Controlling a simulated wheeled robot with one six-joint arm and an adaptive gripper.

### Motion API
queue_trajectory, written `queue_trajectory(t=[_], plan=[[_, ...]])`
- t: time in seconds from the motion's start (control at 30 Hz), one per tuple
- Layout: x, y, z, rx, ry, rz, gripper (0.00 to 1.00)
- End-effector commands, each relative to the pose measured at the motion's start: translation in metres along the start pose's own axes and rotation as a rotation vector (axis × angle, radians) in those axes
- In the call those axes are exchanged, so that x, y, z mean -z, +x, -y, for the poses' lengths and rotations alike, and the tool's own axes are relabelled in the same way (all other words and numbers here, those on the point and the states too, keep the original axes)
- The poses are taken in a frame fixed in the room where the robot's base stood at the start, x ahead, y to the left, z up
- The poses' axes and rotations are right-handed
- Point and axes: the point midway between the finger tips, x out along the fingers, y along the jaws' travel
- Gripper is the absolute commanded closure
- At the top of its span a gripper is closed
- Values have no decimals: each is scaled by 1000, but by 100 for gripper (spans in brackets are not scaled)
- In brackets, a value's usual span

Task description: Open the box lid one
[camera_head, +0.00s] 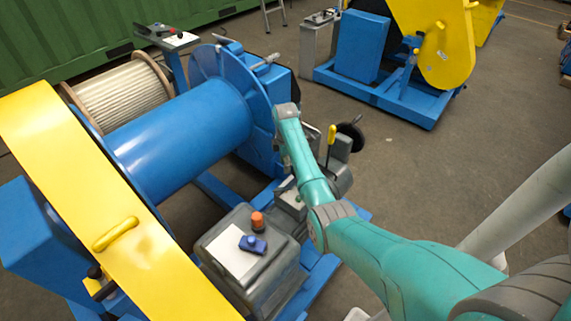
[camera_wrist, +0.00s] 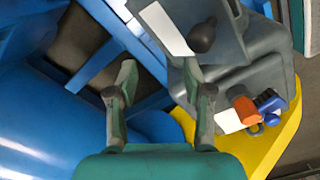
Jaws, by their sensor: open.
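A grey control box (camera_head: 275,282) with a white label, an orange button (camera_head: 257,222) and a blue switch (camera_head: 253,244) stands at the front of the blue machine. The button (camera_wrist: 246,109) and switch (camera_wrist: 268,101) also show at right in the wrist view. A second grey box (camera_wrist: 238,38) with a white label and a dark knob (camera_wrist: 203,36) is at the top of the wrist view. My gripper (camera_wrist: 160,75) is open, with nothing between its fingers. One fingertip appears over the grey housing; contact cannot be told. My arm hides the gripper in the head view.
A blue drum (camera_head: 180,130) and a yellow guard (camera_head: 90,180) fill the left. A yellow-handled lever (camera_head: 331,134) and black handwheel (camera_head: 351,136) stand just right of my arm. Another blue and yellow machine (camera_head: 370,85) is at the back.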

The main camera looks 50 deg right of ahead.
Motion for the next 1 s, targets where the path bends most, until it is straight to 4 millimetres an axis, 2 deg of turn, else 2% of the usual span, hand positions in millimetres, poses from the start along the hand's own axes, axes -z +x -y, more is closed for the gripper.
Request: queue_trajectory(t=[0.4,0.53,0.7,1.0], plan=[[-1,-78,-1,-3,1,0,49],[-1,-97,-2,-3,1,0,49],[-1,-110,-1,-1,1,1,49],[-1,-112,-1,-1,1,1,49]])
